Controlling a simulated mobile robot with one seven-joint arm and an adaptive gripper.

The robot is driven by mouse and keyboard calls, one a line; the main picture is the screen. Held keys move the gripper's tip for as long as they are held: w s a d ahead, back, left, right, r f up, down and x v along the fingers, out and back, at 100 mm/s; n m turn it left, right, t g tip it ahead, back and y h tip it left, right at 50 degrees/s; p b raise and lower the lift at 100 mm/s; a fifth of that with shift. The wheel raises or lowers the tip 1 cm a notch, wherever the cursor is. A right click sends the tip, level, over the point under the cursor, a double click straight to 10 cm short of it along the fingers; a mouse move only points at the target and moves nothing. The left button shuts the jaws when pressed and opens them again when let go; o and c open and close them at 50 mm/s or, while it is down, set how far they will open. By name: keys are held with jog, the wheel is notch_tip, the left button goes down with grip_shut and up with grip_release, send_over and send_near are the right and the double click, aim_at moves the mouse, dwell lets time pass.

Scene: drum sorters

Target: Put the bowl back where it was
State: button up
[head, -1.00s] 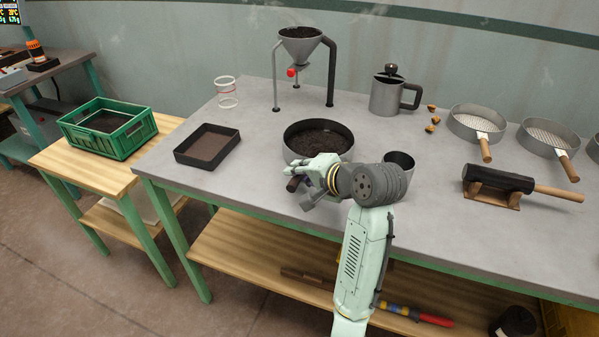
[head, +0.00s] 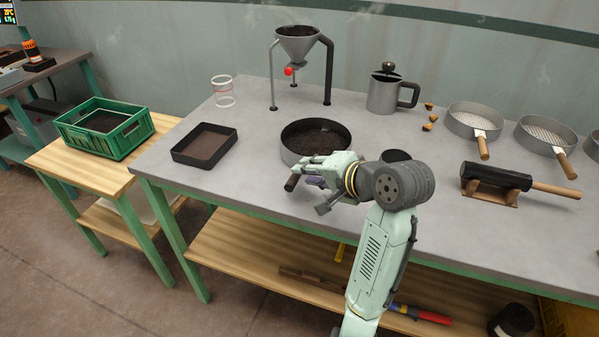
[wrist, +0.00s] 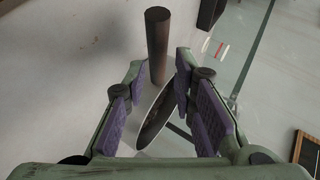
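My gripper (head: 308,174) is just in front of the bowl, pointing left. In the wrist view my gripper (wrist: 160,95) has its purple-padded fingers well apart, with the handle (wrist: 157,45) ahead of the fingertips and seemingly clear of the pads. A pale-rimmed oval shows between the fingers; I cannot tell what it is.
A square black tray (head: 236,140) lies left of the bowl. A funnel stand (head: 298,46) is behind it, with a metal jug (head: 380,95) to the right. A mallet (head: 500,177) rests at right.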

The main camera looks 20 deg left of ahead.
jog(key=p+v, duration=0.1)
jog(key=v, duration=0.4)
jog(key=shift+d+r, duration=0.1)
jog(key=shift+s+d+r, duration=0.3)
jog(key=shift+s+d, duration=0.15)
jog(key=shift+d, duration=0.05)
